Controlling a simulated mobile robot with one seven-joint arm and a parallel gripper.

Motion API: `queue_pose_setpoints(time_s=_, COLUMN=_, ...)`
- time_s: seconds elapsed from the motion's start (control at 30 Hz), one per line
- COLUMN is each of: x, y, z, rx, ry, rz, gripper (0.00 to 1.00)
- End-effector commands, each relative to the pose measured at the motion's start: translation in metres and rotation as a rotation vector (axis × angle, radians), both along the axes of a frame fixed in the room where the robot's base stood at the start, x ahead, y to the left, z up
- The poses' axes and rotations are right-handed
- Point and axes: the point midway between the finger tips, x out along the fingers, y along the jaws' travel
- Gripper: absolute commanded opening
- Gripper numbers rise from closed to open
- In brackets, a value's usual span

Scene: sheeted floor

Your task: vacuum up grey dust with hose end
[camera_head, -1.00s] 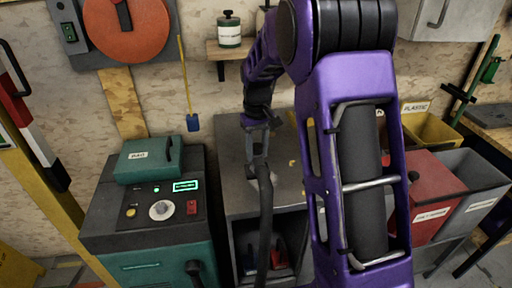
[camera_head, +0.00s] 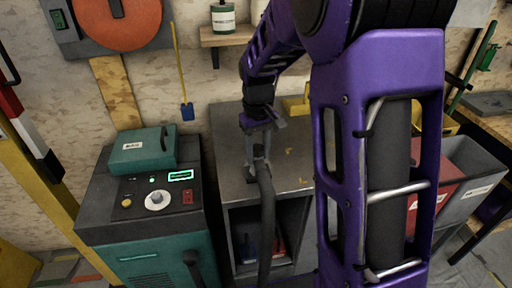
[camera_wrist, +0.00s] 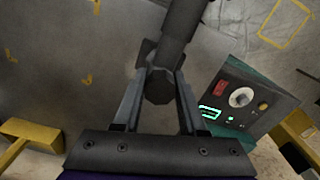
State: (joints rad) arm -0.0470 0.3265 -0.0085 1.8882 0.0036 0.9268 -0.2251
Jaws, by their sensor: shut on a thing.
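My gripper (camera_head: 258,150) is over the left part of the grey bench top (camera_head: 225,125). It is shut on the dark end of the hose (camera_head: 266,205), which hangs down past the bench's front edge. In the wrist view my gripper (camera_wrist: 158,88) has both fingers against the hose end, and the hose (camera_wrist: 182,25) runs away toward the top. Small yellowish marks (camera_wrist: 87,79) lie on the bench top. I cannot make out grey dust for certain. Whether the hose end touches the bench is unclear.
A teal machine (camera_head: 150,255) with a lit green display stands left of the bench. A yellow object (camera_head: 297,104) sits at the bench's back. Red and grey bins (camera_head: 470,170) stand at right, partly behind my arm. A shelf (camera_head: 228,37) is on the wall.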

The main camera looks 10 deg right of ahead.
Motion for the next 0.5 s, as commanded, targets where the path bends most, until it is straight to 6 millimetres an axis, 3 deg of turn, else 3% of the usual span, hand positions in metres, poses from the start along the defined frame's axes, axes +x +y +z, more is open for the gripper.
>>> queue_pose_setpoints(time_s=0.2, x=-0.016, y=0.000, z=-0.001, rx=0.000, ry=0.005, rz=0.000, gripper=0.00)
queue_pose_setpoints(time_s=0.5, x=-0.017, y=0.010, z=0.001, rx=0.000, ry=0.003, rz=0.002, gripper=0.00)
